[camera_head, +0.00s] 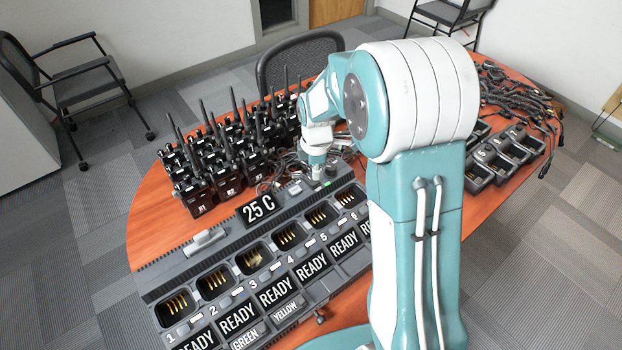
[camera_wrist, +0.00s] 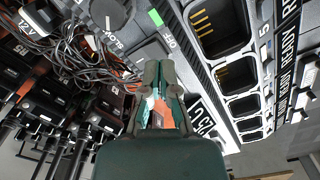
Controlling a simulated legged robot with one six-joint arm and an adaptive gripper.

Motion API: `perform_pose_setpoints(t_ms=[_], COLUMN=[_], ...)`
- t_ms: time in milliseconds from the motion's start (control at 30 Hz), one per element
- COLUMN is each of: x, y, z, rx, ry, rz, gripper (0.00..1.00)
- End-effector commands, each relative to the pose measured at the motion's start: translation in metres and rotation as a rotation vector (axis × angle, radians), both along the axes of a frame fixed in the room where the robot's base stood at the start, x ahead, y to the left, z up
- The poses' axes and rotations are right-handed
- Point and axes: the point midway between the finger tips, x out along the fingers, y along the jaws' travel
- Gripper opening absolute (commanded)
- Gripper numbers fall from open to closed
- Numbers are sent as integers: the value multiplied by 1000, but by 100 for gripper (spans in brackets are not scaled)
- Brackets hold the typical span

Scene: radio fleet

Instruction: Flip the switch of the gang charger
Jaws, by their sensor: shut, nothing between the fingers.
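The gang charger (camera_head: 215,253) is a long dark grey unit with a row of empty pockets, lying across the table's front. It also fills the upper right of the wrist view (camera_wrist: 185,50). My gripper (camera_head: 317,178) is low over the charger's back strip, right of the "25 C" label. In the wrist view my gripper (camera_wrist: 158,66) is shut and empty, its tips in front of a grey block beside the lettering "OFF". That block looks like the switch (camera_wrist: 150,50); the fingers hide part of it. I cannot tell whether they touch or which way it is set.
Several handheld radios (camera_head: 200,180) stand on the table (camera_head: 150,215) behind the charger. Tangled cables (camera_wrist: 70,45) lie close to my gripper. Single chargers (camera_head: 505,150) and more cables (camera_head: 520,95) are at the right. Chairs (camera_head: 85,80) stand beyond the table.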

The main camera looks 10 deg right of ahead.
Motion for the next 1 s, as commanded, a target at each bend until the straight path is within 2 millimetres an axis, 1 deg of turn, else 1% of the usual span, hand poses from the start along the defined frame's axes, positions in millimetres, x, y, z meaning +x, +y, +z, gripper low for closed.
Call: perform_pose_setpoints(t_ms=[333,1000], x=[0,0], y=[0,0], z=[0,-9], rx=[0,0], ry=[0,0], rz=[0,0], gripper=[0,0])
